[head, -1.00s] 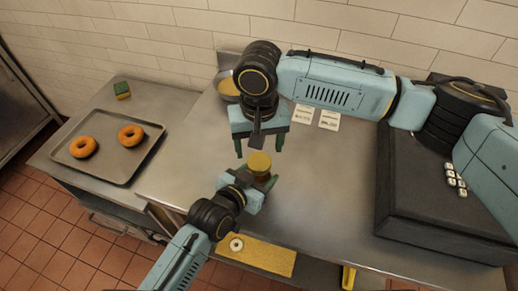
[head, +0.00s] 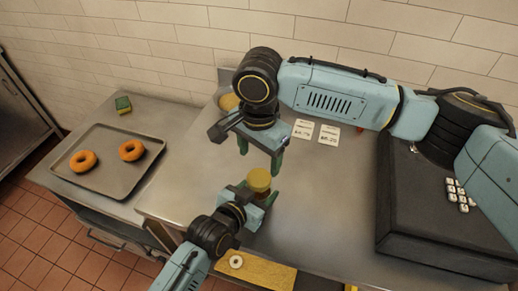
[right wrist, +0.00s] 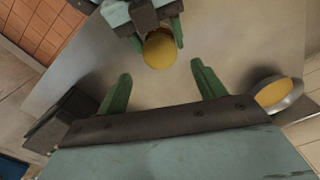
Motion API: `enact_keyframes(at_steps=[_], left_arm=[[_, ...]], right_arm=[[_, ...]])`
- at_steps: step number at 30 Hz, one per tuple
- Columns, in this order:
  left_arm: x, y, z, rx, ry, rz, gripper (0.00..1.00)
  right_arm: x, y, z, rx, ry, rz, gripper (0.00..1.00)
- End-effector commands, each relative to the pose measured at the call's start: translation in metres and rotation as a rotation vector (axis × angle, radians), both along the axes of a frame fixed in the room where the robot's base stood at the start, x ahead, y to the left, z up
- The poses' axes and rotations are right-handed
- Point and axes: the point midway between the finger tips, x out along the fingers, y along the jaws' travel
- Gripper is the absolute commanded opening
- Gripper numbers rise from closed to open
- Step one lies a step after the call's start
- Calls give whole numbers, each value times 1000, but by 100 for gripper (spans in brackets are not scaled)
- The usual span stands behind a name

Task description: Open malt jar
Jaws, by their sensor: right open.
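The malt jar (head: 259,180) shows mostly as a round yellow lid, upright over the steel counter; its body is largely hidden. The lid sits on it. My left gripper (head: 257,193) comes from the front with its green fingers around the jar, shut on it below the lid. In the right wrist view the lid (right wrist: 160,48) lies between those fingers. My right gripper (head: 260,155) is open and empty, above and just behind the jar. Its fingers (right wrist: 163,86) are apart, with the lid ahead of the gap between them and not touched.
A bowl with yellow contents (head: 229,102) stands behind my right gripper. The middle counter is clear.

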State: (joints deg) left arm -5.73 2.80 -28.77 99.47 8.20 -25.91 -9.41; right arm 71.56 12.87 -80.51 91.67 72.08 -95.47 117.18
Motion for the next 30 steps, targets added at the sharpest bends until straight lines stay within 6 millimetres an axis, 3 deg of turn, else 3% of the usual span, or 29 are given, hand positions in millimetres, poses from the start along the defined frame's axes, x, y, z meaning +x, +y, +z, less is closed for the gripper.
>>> enact_keyframes(at_steps=[6,12,23,30], left_arm=[[0,0,0,1,0,0,0],[0,0,0,1,0,0,0],[0,0,0,1,0,0,0],[0,0,0,1,0,0,0]], right_arm=[[0,0,-36,-1,2,2,69],[0,0,-59,0,1,2,69],[0,0,-66,0,0,4,69],[0,0,-66,1,1,4,41]])
